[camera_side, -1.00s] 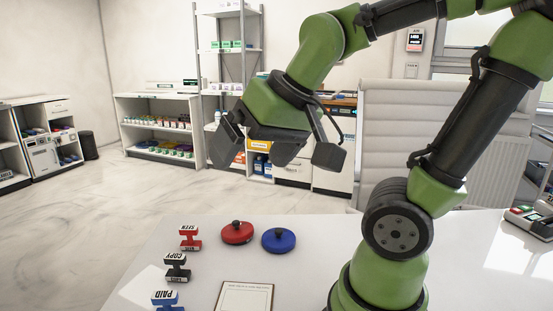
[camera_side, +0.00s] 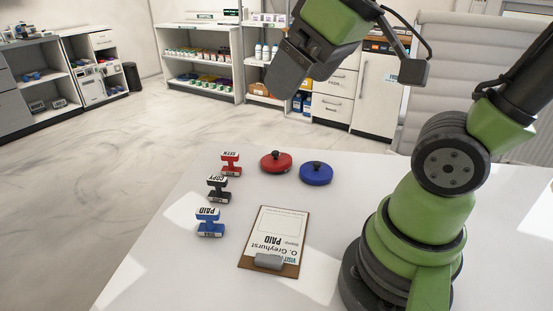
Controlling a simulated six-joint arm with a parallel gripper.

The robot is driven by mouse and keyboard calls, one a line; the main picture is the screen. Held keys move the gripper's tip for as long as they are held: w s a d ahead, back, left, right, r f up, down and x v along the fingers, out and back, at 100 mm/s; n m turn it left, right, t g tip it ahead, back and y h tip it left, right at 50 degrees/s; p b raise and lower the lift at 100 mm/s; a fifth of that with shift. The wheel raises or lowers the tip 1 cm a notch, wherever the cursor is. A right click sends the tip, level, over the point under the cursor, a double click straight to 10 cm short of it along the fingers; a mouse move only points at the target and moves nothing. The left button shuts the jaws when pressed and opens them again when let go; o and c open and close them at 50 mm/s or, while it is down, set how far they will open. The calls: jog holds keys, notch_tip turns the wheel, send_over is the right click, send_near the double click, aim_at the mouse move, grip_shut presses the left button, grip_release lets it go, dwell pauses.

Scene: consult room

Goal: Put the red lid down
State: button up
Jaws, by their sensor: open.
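The red lid (camera_side: 276,163) is a round disc with a dark knob. It lies flat on the white table (camera_side: 180,272) near the far edge, knob up. My gripper (camera_side: 348,80) is open, its dark jaws wide apart, with nothing visible between them. It is up in the air, above the level of the lids and clear of the red lid.
A blue lid (camera_side: 316,175) lies just right of the red one. Red (camera_side: 231,164), black (camera_side: 217,189) and blue (camera_side: 209,223) stamps stand in a row at left. A clipboard (camera_side: 245,254) with a form lies in front. Bare tabletop surrounds these.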

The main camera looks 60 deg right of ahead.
jog(key=w+d+f+n+g+h, duration=0.2)
jog(key=w+d+f+n, duration=0.1)
jog(key=w+d+n, duration=0.4)
jog(key=n+g+h, duration=0.3)
jog(key=n+g, duration=0.1)
jog(key=n, duration=1.2)
send_near(275, 152)
jog(key=x, duration=0.5)
jog(key=shift+x, duration=2.8)
jog(key=shift+a, duration=0.1)
jog(key=c, duration=0.6)
jog(key=shift+r, duration=0.1)
